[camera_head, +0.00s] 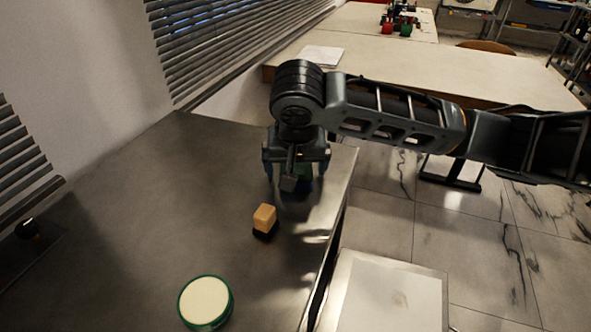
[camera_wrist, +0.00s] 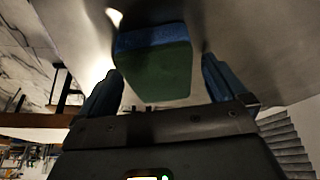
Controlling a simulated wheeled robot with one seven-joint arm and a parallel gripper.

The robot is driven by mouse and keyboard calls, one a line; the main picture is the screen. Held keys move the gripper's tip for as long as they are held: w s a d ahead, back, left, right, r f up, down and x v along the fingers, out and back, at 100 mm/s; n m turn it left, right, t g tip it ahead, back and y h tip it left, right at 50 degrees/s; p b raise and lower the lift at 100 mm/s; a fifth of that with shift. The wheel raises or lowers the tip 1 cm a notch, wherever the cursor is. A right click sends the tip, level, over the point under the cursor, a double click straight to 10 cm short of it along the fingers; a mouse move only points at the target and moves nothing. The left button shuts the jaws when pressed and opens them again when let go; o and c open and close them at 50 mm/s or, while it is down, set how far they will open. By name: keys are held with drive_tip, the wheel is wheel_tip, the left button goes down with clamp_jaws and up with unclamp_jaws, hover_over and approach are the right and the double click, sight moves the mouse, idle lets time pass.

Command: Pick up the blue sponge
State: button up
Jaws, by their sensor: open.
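The blue sponge (camera_wrist: 150,40) has a blue layer and a dark green layer. In the wrist view it lies between the two blue fingers of my gripper (camera_wrist: 161,66), with a gap visible on each side. My gripper is open and points down at the counter. In the head view my gripper (camera_head: 296,176) is over the sponge (camera_head: 304,174) near the counter's right edge. Its fingers and wrist hide most of the sponge there, and only small green and blue parts show.
A tan block on a dark base (camera_head: 264,218) stands just in front of my gripper on the grey counter (camera_head: 130,215). A round green tin with a cream top (camera_head: 205,301) is nearer. Blinds (camera_head: 215,45) line the left wall. The counter's left part is mostly clear.

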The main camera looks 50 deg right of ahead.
sight(295, 166)
drive_tip(key=shift+c, duration=0.3)
drive_tip(key=c, duration=1.1)
drive_tip(key=shift+r, duration=0.55)
wheel_tip(295, 166, up, 2)
drive_tip(key=shift+r, duration=0.2)
drive_tip(key=s+d+r, duration=0.1)
drive_tip(key=d+r, duration=0.1)
drive_tip(key=d, duration=0.1)
drive_tip(key=s+d+r, duration=0.2)
drive_tip(key=d+r, duration=0.1)
drive_tip(key=d, duration=0.1)
drive_tip(key=s+d+r, duration=0.2)
drive_tip(key=d, duration=0.1)
drive_tip(key=shift+s+d+r, duration=0.1)
drive_tip(key=shift+d+r, duration=0.1)
drive_tip(key=shift+d, duration=0.1)
